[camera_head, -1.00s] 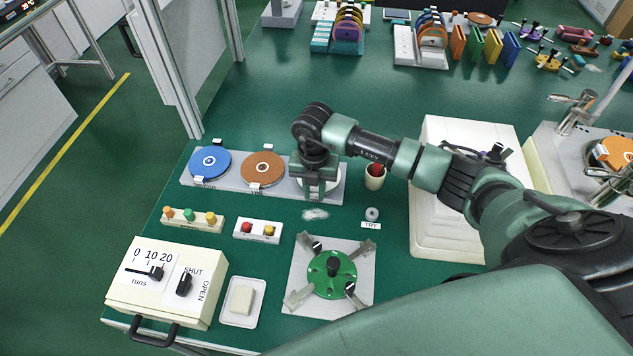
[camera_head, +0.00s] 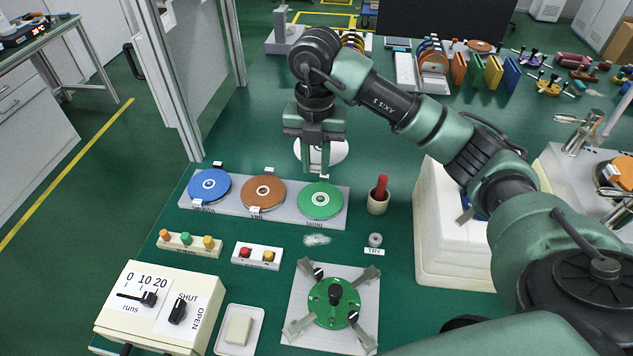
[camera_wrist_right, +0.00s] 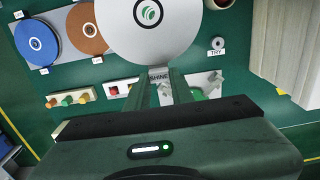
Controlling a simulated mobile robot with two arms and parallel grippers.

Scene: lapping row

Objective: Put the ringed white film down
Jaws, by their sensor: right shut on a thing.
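The white film (camera_head: 339,152) is a pale round disc, partly hidden behind the fingers of my right gripper (camera_head: 316,168). The right gripper is shut on its near edge and holds it up above the bench. In the head view, a green disc (camera_head: 320,212) with a ring mark lies in the right place of the grey rack, just below the gripper. My left gripper is not in view.
On the grey rack (camera_head: 233,213) lie a blue disc (camera_head: 209,185) and a brown disc (camera_head: 263,191). A cup with a red stick (camera_head: 377,203) stands to the right. A green clamped disc (camera_head: 330,316) and a control box (camera_head: 150,300) are nearer.

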